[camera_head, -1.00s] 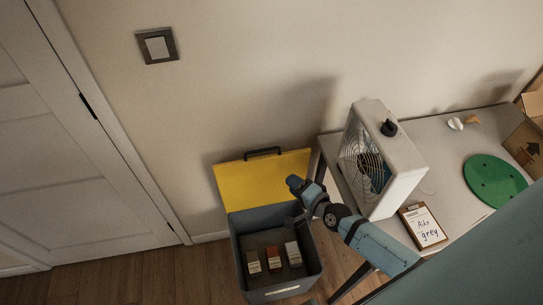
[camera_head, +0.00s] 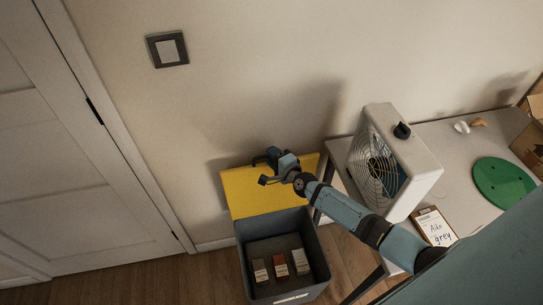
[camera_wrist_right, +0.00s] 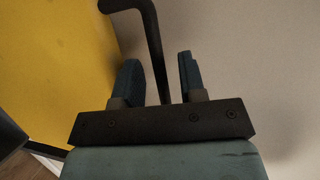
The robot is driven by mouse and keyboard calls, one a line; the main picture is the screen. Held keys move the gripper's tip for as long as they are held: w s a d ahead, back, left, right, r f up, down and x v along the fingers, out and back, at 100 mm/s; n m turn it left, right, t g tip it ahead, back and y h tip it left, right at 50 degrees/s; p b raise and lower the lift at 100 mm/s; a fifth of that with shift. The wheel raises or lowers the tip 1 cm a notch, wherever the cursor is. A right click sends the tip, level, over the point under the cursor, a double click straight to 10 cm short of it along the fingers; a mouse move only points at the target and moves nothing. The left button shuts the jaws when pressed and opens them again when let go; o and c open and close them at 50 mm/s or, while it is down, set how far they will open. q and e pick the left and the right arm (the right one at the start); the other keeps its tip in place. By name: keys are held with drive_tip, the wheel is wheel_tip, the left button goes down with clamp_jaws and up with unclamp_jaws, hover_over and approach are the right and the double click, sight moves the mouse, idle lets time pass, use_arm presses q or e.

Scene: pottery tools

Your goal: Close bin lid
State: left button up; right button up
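The grey bin (camera_head: 321,262) stands on the floor with its yellow lid (camera_head: 250,196) open, tilted up against the wall. The lid's black handle (camera_wrist_right: 152,40) shows in the right wrist view, running between the two fingers of my right gripper (camera_wrist_right: 160,80). The fingers are apart, with gaps on both sides of the handle bar. In the head view my right gripper (camera_head: 272,166) is at the lid's top edge and hides most of the handle. My left gripper is not in view.
Several small labelled boxes (camera_head: 281,266) stand inside the bin. To the right is a table with a white box fan (camera_head: 420,168), a clipboard (camera_head: 434,227) and a green disc (camera_head: 499,182). A door (camera_head: 50,180) is at left.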

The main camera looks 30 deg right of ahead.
drive_tip(key=shift+w+a+f, duration=0.1)
drive_tip(key=shift+w, duration=0.4)
clamp_jaws()
drive_tip(key=shift+s, duration=0.1)
